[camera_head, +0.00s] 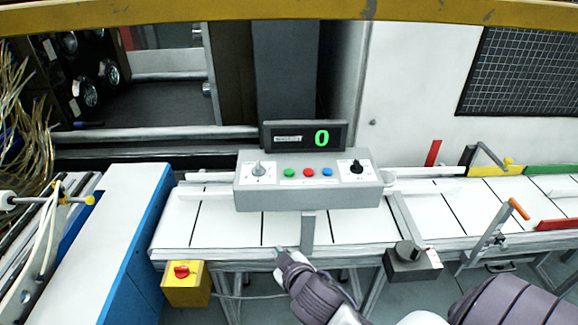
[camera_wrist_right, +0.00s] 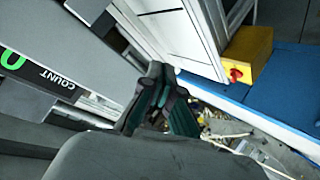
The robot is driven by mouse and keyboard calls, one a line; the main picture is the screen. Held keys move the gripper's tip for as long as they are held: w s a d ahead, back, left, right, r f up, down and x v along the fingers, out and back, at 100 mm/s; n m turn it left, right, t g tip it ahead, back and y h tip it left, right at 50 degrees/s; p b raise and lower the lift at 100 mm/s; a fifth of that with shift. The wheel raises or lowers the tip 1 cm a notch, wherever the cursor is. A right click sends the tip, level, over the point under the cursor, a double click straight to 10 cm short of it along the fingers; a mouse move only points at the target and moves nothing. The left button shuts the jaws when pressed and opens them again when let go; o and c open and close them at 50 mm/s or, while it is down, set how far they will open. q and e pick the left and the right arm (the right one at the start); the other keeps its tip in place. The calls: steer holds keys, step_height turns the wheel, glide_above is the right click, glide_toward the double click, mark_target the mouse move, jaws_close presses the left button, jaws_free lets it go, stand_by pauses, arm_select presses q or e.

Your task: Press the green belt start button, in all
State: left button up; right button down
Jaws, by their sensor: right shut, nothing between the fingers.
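The green button (camera_head: 289,172) is on the sloped face of a grey control box (camera_head: 306,200) that stands over the belt (camera_head: 228,222). A red button (camera_head: 308,172) and a blue button (camera_head: 328,172) sit to its right. My right gripper (camera_head: 279,251) is shut and empty at the belt's near edge, apart from the box and nearer to me than the green button. In the right wrist view its closed fingers (camera_wrist_right: 158,85) point away from the camera, and the green button cannot be made out there. My left gripper is not in view.
A counter display (camera_head: 303,136) showing green 0 stands behind the box. Two knobs (camera_head: 258,169) (camera_head: 357,166) flank the buttons. A yellow box with a red switch (camera_head: 182,271) hangs at front left. A blue-sided white cabinet (camera_head: 125,210) stands left. The belt left of the box is clear.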

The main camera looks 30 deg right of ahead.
steer(key=w+a+r+n+t+y, duration=0.2)
steer(key=w+r+n+t, duration=0.15)
steer(key=r, duration=0.65)
steer(key=w+a+r+n+t+y, duration=0.15)
steer(key=w+r+t, duration=0.3)
steer(key=r, duration=0.55)
steer(key=a+r+n+g+y+p, duration=0.1)
steer(key=a+r+n+g+y, duration=0.6)
steer(key=n+y, duration=0.85)
steer(key=w+d+f+n+g+h, duration=0.3)
steer(key=w+d+f+n+h, duration=0.25)
steer(key=n+h, duration=0.2)
steer(key=w+d+m+h, duration=0.1)
steer(key=d+m+h, duration=0.2)
steer(key=d+h, duration=0.5)
steer(key=d, duration=1)
steer(key=shift+w+r+g, duration=0.15)
steer(key=shift+w+g, duration=0.15)
steer(key=shift+h, duration=0.25)
